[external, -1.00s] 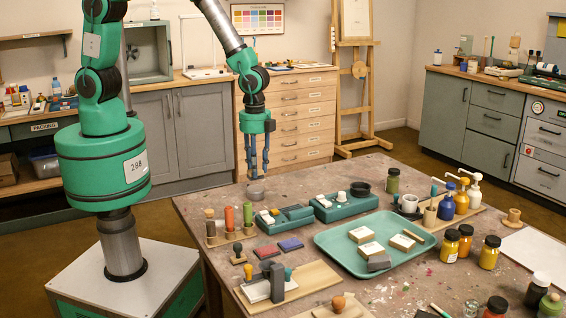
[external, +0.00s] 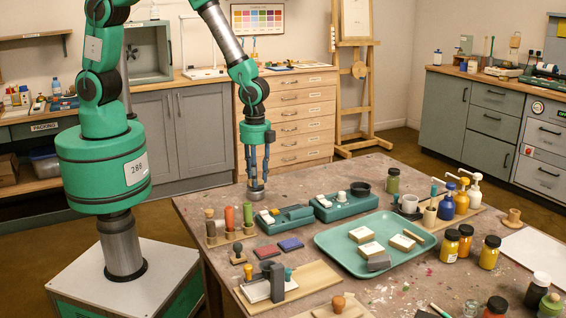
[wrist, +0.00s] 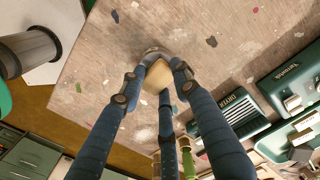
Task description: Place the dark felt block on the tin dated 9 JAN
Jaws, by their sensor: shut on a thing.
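My gripper (external: 256,181) is low over the table's far left corner, its fingers closed around a small round grey thing (external: 256,194). In the wrist view, a pale tan top and a grey rim (wrist: 152,54) show between the fingertips. I cannot tell whether it touches the table. A dark grey block (external: 379,263), perhaps the felt block, lies at the front of the teal tray (external: 330,240), beside pale-topped blocks (external: 371,249). No date can be read on anything, so I cannot tell which thing is the 9 JAN tin.
Teal boxes (external: 296,213) (external: 345,208) stand right of my gripper, close by. A rack of coloured sticks (external: 230,235) stands in front of it. Bottles (external: 461,200) and jars (external: 489,252) fill the right side. Bare table (wrist: 110,50) surrounds the gripper's far side.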

